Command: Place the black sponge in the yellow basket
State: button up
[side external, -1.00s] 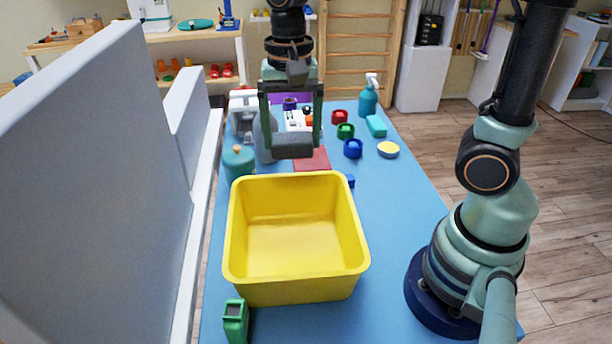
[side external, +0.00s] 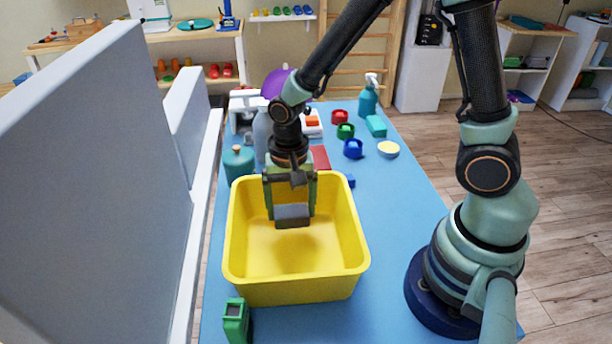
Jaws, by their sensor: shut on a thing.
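The yellow basket (side external: 295,290) stands on the blue table and holds nothing else that I can see. My gripper (side external: 291,208) points down inside the basket's opening, toward its back half. It is shut on the black sponge (side external: 292,217), a dark grey block between the fingertips. The sponge is above the basket floor, with a shadow below it. Part of the basket's back wall is hidden behind my gripper.
A green device (side external: 236,320) stands just in front of the basket. A teal jar (side external: 238,163) and a grey bottle (side external: 262,135) are behind it. Blue (side external: 353,148), green and red rings and a round yellow-topped tub (side external: 388,149) lie at the back right.

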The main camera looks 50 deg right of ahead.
aim_at(292, 221)
jog(key=shift+f, duration=1.95)
jog(key=shift+f, duration=0.1)
jog(key=o, duration=1.1)
notch_tip(292, 221, up, 12)
jog(key=shift+r, duration=0.25)
jog(key=shift+s+d+r+n+t, duration=0.65)
jog(key=shift+d+r+n+t, duration=0.35)
jog(key=shift+r+n, duration=0.7)
jog(key=shift+s+d+r+n+t, duration=0.75)
jog(key=shift+d+r+n, duration=0.5)
jog(key=shift+r, duration=0.8)
jog(key=shift+s+d+r+n+t, duration=0.5)
jog(key=shift+d+r+n+t, duration=0.5)
jog(key=shift+r+n, duration=0.75)
